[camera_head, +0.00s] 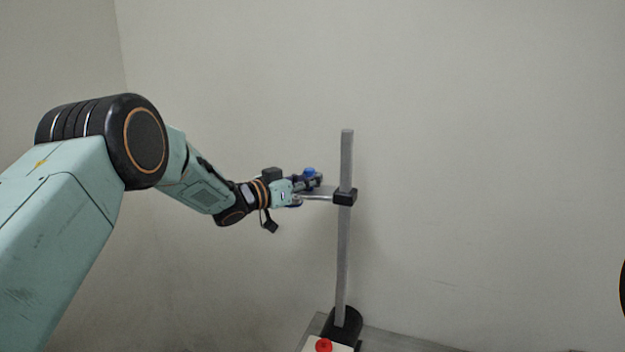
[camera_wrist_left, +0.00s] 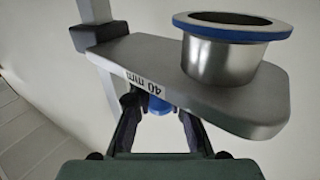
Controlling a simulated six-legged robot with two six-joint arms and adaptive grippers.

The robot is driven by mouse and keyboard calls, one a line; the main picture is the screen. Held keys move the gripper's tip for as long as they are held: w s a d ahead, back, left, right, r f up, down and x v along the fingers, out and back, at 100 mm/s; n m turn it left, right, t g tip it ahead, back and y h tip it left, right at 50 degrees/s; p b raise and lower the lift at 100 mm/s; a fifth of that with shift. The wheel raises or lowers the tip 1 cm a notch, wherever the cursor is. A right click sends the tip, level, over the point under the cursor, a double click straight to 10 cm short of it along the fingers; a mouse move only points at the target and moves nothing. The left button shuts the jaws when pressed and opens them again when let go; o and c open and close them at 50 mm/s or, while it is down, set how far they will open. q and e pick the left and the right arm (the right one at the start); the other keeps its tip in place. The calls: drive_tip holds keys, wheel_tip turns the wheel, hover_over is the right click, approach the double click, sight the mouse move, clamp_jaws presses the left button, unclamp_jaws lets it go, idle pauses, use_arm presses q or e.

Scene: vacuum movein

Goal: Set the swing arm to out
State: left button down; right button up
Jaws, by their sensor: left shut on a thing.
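The swing arm (camera_wrist_left: 215,85) is a flat grey metal plate marked "40 mm". It carries a round steel cup with a blue rim (camera_wrist_left: 230,28). A black clamp (camera_head: 345,197) joins it to a tall grey post (camera_head: 343,255); in the head view it reaches left from the post. My left gripper (camera_head: 310,181) is at its outer part. In the left wrist view its fingers (camera_wrist_left: 158,118) flank a blue knob (camera_wrist_left: 158,104) at the plate. The gripper is shut on this knob, though the contact is partly hidden. My right gripper is not in view.
The post stands in a black base (camera_head: 343,325) at the bottom. A red button (camera_head: 323,345) on a white block is in front of it. Plain walls stand behind and at the left. The space right of the post looks clear.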

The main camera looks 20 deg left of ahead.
use_arm(q)
drive_tip(key=shift+w+a+r, duration=0.15)
drive_tip(key=shift+a+r, duration=0.1)
drive_tip(key=shift+r, duration=0.4)
drive_tip(key=c, duration=1.4)
unclamp_jaws()
drive_tip(key=shift+a, duration=0.1)
drive_tip(key=shift+c, duration=0.2)
drive_tip(key=shift+o, duration=0.8)
drive_tip(key=shift+s, duration=0.4)
drive_tip(key=shift+f, duration=0.1)
drive_tip(key=shift+f, duration=0.1)
drive_tip(key=shift+s+a+f, duration=0.1)
drive_tip(key=shift+s+a, duration=0.2)
drive_tip(key=shift+s, duration=0.05)
drive_tip(key=v, duration=1.1)
